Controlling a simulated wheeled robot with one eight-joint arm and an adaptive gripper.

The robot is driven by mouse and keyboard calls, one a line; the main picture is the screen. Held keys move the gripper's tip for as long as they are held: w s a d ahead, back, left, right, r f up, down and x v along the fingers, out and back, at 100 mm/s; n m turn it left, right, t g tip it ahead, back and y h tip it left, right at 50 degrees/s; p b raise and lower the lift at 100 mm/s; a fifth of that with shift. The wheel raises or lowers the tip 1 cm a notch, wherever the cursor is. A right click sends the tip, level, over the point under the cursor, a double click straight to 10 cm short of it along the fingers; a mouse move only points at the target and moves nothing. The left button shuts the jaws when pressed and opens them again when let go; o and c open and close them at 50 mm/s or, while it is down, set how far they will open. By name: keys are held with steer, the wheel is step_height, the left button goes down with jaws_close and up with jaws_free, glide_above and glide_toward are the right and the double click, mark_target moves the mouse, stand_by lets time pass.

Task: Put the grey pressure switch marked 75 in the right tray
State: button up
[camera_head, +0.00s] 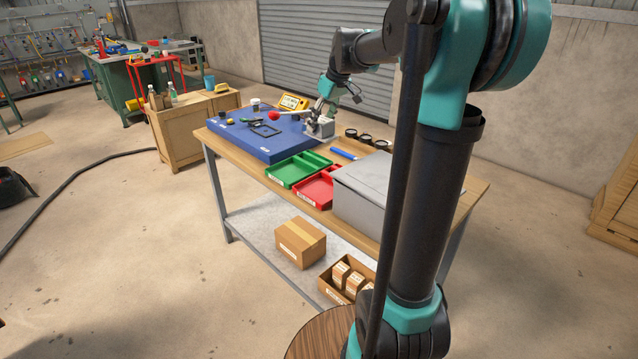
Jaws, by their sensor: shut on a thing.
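My gripper (323,113) is at the far right part of the blue mat, pointing down. It is shut on a grey box-shaped switch (319,129); its marking is too small to read. I cannot tell whether the switch touches the mat or hangs just above it. Two shallow trays lie at the near edge of the bench: a green tray (283,177) on the left and a red tray (306,196) on the right. The gripper and switch are beyond both trays.
The blue mat (240,142) carries small dark parts, a red knob (273,116) and a yellow-framed device (292,102). A large grey box (360,203) stands right of the red tray. A blue tool (345,154) and several dark round parts (367,138) lie behind it.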

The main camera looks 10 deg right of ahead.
step_height(320, 180, down, 20)
steer(key=shift+w+r, duration=0.1)
steer(key=shift+r, duration=0.05)
stand_by(0.4)
steer(key=shift+f, duration=0.55)
steer(key=o, duration=1.6)
steer(key=v, duration=1.3)
steer(key=shift+w+a+r, duration=0.2)
